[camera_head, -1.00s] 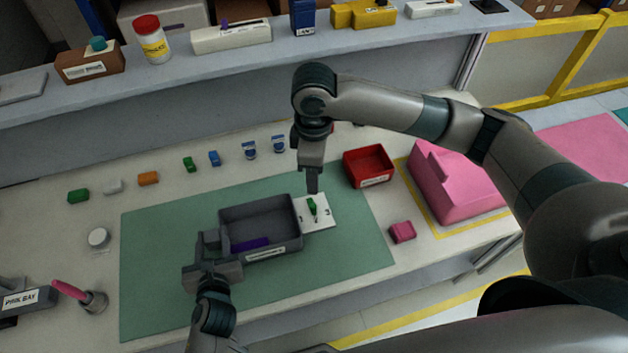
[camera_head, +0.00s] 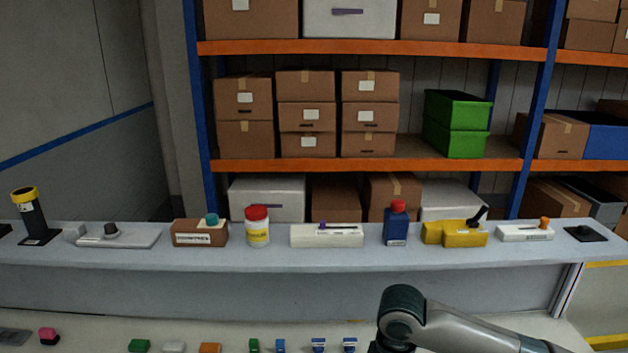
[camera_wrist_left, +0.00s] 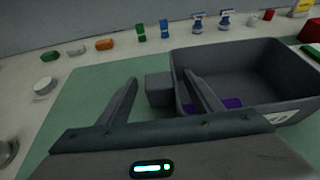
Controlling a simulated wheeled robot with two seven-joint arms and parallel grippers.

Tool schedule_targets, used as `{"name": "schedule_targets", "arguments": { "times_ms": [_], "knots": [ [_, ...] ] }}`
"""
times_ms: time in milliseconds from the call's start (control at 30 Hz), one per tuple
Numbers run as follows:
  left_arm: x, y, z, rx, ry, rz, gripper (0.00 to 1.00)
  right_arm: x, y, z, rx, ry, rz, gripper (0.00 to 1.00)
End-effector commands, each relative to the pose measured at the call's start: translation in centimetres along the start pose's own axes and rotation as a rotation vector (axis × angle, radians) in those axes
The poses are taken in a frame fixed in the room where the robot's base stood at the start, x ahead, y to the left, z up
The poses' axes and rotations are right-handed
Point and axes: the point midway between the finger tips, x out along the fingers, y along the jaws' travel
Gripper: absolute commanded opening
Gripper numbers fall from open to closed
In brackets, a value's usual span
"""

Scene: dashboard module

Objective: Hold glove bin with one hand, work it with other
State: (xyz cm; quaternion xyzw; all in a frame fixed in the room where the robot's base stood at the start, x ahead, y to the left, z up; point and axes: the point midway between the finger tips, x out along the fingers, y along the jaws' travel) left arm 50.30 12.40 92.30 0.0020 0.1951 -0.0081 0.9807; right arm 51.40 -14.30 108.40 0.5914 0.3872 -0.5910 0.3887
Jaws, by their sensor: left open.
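The grey bin (camera_wrist_left: 245,62) stands on the green mat (camera_wrist_left: 85,88) in the left wrist view. A purple item (camera_wrist_left: 228,103) lies in it. A grey block (camera_wrist_left: 159,90) sticks out from the bin's left side. My left gripper (camera_wrist_left: 160,77) is open, with one finger left of the block and the other in front of the bin's left wall. I cannot tell whether the fingers touch it. In the head view part of my right arm shows at the bottom, but its gripper is below the picture. The bin is out of the head view.
Small coloured blocks, such as an orange one (camera_wrist_left: 105,44), and small bottles (camera_wrist_left: 198,23) stand behind the mat. A grey ledge (camera_head: 270,262) holds a red-capped jar (camera_head: 257,228), a yellow device (camera_head: 455,233) and other items. Shelves with boxes (camera_head: 305,115) stand behind.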

Motion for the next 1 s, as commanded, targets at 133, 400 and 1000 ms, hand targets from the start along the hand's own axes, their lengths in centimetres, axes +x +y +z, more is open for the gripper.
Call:
{"name": "schedule_targets", "arguments": {
  "times_ms": [133, 400, 1000],
  "knots": [
    [-1.6, 0.0, -0.1, 0.000, 0.002, -0.001, 0.59, 0.0, 0.0, 0.0, 0.000, 0.000, 0.000, 0.32],
    [-6.2, 0.0, -0.2, 0.000, 0.004, 0.000, 0.59, 0.0, 0.0, 0.0, 0.000, 0.000, 0.000, 0.32],
    [-11.3, 0.1, -0.1, 0.000, 0.004, 0.001, 0.59, 0.0, 0.0, 0.0, 0.000, 0.000, 0.000, 0.32]
  ]
}}
